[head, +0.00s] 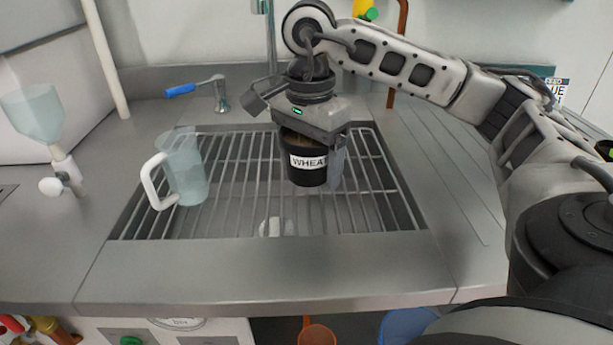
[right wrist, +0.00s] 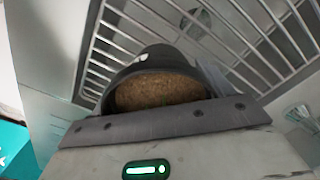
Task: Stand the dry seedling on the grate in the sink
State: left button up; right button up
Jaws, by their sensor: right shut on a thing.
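A black pot labelled "WHEAT" (head: 306,164) is in my right gripper (head: 318,150), over the middle of the sink grate (head: 240,200). The pot looks upright; I cannot tell whether its base touches the bars. In the right wrist view the pot (right wrist: 150,58) shows dry brown soil with a little green, and the grate bars (right wrist: 250,30) lie beyond it. The right gripper is shut on the pot's upper part, and its body hides part of the rim. My left gripper is not in view.
A clear jug (head: 185,170) with a white handle stands on the grate's left part. A tap with a blue lever (head: 181,90) is behind the sink. A funnel-like vessel (head: 32,112) stands at far left. Bare steel counter (head: 450,190) lies right of the sink.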

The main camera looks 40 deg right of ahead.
aim_at(307, 193)
jog(key=shift+w+f, duration=0.15)
jog(key=shift+f, duration=0.85)
jog(key=shift+w+f, duration=0.15)
jog(key=shift+f, duration=0.8)
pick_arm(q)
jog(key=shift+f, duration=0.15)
pick_arm(e)
jog(key=shift+f+b, duration=0.15)
jog(key=shift+b, duration=0.15)
jog(key=o, duration=1.1)
jog(key=shift+r, duration=0.2)
notch_tip(307, 193, up, 12)
jog(key=p, duration=0.3)
jog(key=shift+f, duration=0.2)
jog(key=shift+r+p, duration=0.2)
jog(key=shift+p, duration=0.1)
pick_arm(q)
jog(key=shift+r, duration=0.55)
